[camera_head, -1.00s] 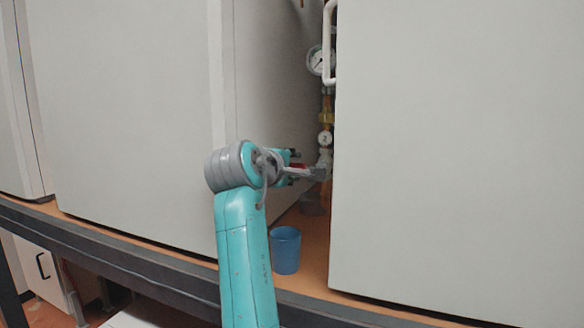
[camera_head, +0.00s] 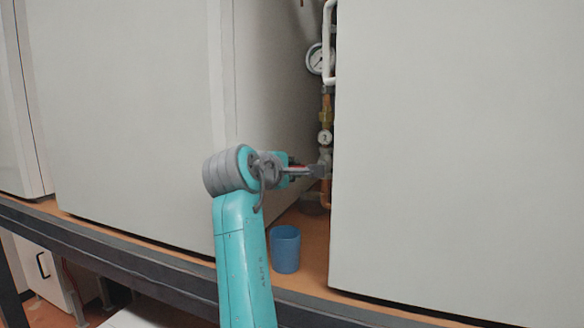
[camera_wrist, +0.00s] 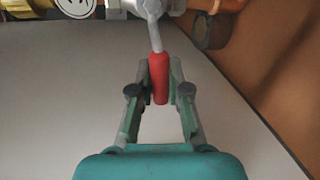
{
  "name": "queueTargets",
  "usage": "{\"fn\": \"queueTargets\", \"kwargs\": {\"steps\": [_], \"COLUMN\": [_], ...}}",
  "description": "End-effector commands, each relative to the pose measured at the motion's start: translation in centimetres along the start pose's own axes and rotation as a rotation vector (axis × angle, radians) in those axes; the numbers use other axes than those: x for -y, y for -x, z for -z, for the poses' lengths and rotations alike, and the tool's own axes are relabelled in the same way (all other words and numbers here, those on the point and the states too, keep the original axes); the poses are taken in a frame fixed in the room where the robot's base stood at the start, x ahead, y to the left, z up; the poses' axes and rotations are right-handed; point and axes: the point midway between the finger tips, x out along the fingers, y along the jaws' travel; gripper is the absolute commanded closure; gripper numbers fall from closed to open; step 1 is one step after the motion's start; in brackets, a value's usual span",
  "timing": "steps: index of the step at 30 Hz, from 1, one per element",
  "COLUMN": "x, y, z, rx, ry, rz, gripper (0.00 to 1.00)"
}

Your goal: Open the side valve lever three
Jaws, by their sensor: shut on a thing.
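The valve lever has a red handle (camera_wrist: 160,78) on a grey metal stem (camera_wrist: 154,32). It points from the valve body down toward my wrist in the wrist view. My gripper (camera_wrist: 159,84) is shut on the red handle, one finger on each side of it. In the head view my gripper (camera_head: 311,171) reaches right into the gap between two cabinets, at the grey valve (camera_head: 325,160) on the copper pipe.
A pressure gauge (camera_head: 317,60) and a white pipe (camera_head: 328,45) are higher up. The large right cabinet (camera_head: 450,150) stands close to the valve. A blue cup (camera_head: 285,250) stands on the orange shelf (camera_head: 313,262) below my gripper. The left cabinet (camera_head: 140,120) borders the gap.

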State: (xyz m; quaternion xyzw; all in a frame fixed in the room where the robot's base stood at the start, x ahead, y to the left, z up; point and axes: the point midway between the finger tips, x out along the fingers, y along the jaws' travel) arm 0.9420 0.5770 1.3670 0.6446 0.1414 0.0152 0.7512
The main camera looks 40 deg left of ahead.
Motion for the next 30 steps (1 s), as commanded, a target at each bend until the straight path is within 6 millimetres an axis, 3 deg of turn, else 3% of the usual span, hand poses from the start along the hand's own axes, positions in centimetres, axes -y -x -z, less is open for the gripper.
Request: {"fn": "queueTargets", "kwargs": {"steps": [7,8,10,11,22,30], "x": [0.1,0.1,0.1,0.1,0.0,0.0], "y": [0.0,0.0,0.0,0.0,0.5,4.8], "z": [0.0,0.0,0.0,0.0,0.0,0.1], "rx": [0.001,0.001,0.001,0.001,0.0,-0.001], "ry": [0.004,0.004,0.003,0.003,0.002,0.002], "rz": [0.002,0.002,0.002,0.002,0.0,-0.002], "gripper": [1.0,0.77,0.59,0.58,0.58,0.58]}}
